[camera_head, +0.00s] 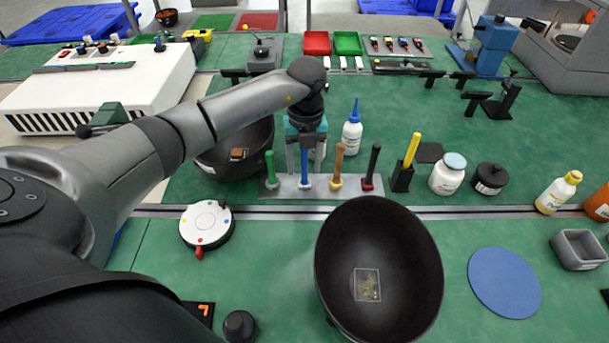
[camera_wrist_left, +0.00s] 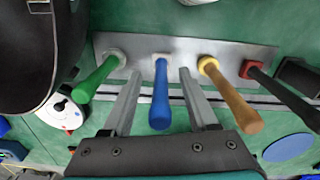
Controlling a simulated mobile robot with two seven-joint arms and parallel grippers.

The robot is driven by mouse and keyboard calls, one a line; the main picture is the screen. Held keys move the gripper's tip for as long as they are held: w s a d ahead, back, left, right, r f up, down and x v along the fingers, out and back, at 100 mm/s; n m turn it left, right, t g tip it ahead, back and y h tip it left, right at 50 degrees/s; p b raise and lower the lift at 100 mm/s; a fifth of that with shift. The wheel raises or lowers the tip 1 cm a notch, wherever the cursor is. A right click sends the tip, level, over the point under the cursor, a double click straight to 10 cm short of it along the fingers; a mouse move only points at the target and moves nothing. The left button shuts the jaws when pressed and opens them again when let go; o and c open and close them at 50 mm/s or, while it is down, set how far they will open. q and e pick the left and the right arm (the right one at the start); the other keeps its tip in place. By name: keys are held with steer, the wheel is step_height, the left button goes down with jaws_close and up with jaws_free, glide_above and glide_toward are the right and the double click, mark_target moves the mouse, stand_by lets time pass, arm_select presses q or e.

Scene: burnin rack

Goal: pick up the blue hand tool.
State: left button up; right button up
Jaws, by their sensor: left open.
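The blue hand tool (camera_head: 305,166) stands upright in a metal rack (camera_head: 278,189), between a green-handled tool (camera_head: 270,166) on its left and an orange-brown-handled tool (camera_head: 338,164) on its right. My left gripper (camera_head: 305,150) is above the rack, pointing down at the blue tool. In the left wrist view, the blue handle (camera_wrist_left: 160,100) lies between the two open fingers of my left gripper (camera_wrist_left: 158,88), with a gap visible on each side. My right gripper is not in view.
A black-handled tool (camera_head: 372,165) stands at the rack's right end. A yellow tool in a black holder (camera_head: 401,178) is beside it. A dark bowl (camera_head: 228,160) sits behind left, a white bottle (camera_head: 352,135) behind right. A large black bowl (camera_head: 420,265) is in front.

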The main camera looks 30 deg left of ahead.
arm_select(q)
jaws_close()
stand_by(0.5)
